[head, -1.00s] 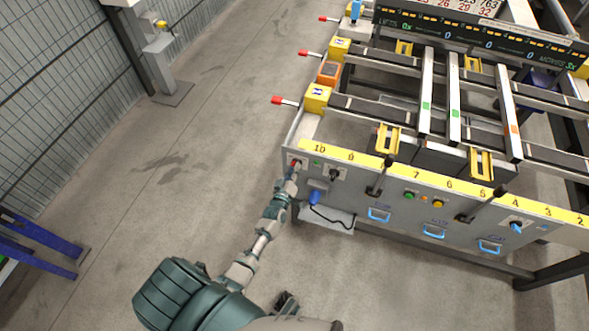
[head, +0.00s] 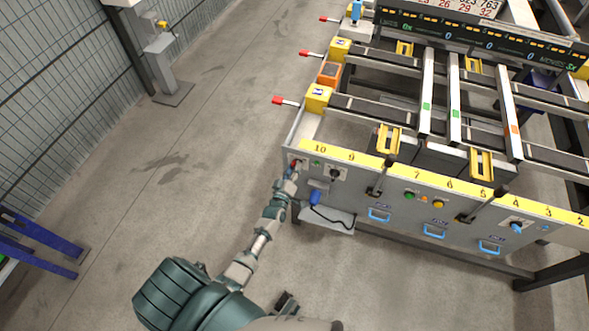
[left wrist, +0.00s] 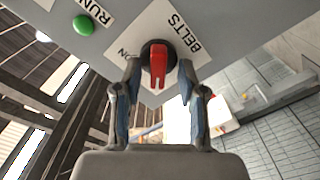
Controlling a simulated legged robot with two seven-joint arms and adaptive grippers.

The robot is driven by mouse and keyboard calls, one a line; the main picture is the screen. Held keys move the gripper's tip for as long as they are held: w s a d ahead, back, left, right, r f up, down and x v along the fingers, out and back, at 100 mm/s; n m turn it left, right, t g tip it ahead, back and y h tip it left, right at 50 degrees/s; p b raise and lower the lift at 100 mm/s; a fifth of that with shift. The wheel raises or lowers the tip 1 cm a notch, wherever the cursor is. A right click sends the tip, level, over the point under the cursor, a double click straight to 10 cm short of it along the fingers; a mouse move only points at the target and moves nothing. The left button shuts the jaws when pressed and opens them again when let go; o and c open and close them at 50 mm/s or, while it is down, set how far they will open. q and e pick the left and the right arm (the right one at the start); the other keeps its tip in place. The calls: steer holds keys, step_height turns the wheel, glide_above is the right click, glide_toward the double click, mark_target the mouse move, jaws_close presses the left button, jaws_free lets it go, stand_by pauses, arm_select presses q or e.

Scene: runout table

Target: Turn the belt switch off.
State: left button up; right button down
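The belt switch is a red knob (left wrist: 158,66) on a round black base, on a white plate marked BELTS (left wrist: 188,35). An ON mark shows at the plate's left in the left wrist view, where the knob's bar stands nearly vertical. In the head view the switch (head: 293,162) is at the left end of the grey front panel (head: 350,195). My left gripper (left wrist: 160,68) is open, with a finger on each side of the knob and gaps visible between them. It reaches the panel in the head view (head: 291,174).
A green RUN button (left wrist: 83,25) is close to the switch. Along the panel are a black knob (head: 335,175), black levers (head: 380,178) and blue handles (head: 379,215). A blue item (head: 314,198) with a cable hangs below the switches.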

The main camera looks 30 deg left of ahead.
arm_select(q)
steer(key=v, duration=1.2)
steer(key=shift+f, duration=0.15)
steer(key=s+d+f+m+g+h+p, duration=0.1)
steer(key=s+d+f+m+g+h, duration=0.25)
steer(key=f, duration=0.35)
steer(key=s+d+f+m+g+h+p, duration=0.1)
steer(key=s+d+f+m+g+h, duration=0.15)
steer(key=s+d+f+m, duration=0.35)
steer(key=s+d+f+m+g, duration=0.1)
steer(key=s+f+m+g, duration=0.1)
steer(key=s+f+g, duration=0.3)
steer(key=s+d+f+m+g+y+p, duration=0.1)
steer(key=s+f+g, duration=0.3)
steer(key=s+f, duration=0.4)
steer(key=s+m, duration=0.1)
steer(key=s, duration=0.5)
steer(key=shift+s+m+g, duration=0.2)
steer(key=shift+m+g, duration=0.15)
steer(key=shift+g, duration=0.05)
arm_select(e)
steer(key=s+f, duration=0.4)
steer(key=f, duration=0.3)
steer(key=shift+d+f, duration=0.25)
steer(key=shift+f, duration=0.05)
